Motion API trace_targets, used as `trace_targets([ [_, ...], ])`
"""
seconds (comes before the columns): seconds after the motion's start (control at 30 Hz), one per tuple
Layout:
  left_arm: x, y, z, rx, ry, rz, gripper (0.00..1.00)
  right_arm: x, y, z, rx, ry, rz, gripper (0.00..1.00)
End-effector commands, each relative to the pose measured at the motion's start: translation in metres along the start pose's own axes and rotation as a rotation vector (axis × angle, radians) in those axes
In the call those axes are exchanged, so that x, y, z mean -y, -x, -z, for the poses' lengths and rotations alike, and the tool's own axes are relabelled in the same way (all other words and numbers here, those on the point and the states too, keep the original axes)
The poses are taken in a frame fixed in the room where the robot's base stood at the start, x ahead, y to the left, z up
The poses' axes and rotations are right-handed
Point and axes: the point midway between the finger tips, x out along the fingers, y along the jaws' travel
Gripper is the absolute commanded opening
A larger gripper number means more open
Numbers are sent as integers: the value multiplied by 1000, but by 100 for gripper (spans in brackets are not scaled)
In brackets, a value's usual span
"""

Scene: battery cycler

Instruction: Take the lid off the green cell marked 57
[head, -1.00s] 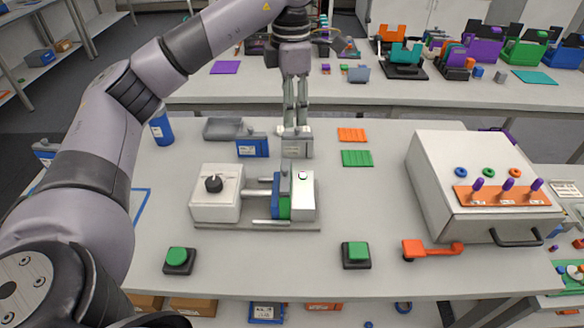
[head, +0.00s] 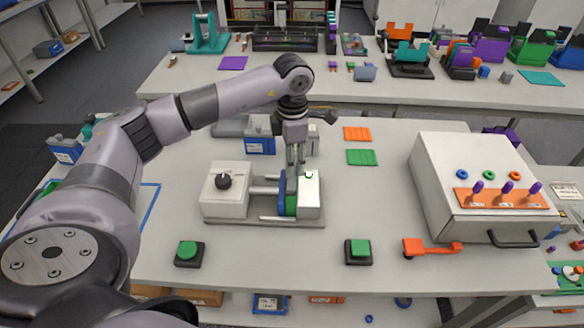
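A green block (head: 291,203), likely the green cell, sits in the clamp fixture (head: 235,222), between a blue plate (head: 282,191) and a white end block (head: 309,196). No 57 can be read on it, and I cannot make out its lid. My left gripper (head: 296,168) points down at the top of the clamped block, its fingers close together. I cannot tell whether they touch it or hold anything. My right gripper is not in view.
A blue box (head: 259,142) and a grey block (head: 313,140) stand behind the fixture. Green buttons (head: 188,251) and (head: 358,249) sit in front. A large white box (head: 480,190) with purple levers stands at right. Orange (head: 357,134) and green (head: 362,157) mats lie flat.

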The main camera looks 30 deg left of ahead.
Motion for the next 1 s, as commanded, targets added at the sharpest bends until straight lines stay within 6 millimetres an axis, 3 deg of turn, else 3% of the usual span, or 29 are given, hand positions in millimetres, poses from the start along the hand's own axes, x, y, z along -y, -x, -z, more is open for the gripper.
trace_targets([
  [0.13,1,-14,0,-1,-1,2,39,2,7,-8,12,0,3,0],
  [0.37,1,-16,-1,1,-2,0,39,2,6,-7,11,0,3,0],
  [1.0,1,-16,-1,2,-1,0,0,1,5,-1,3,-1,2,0],
])
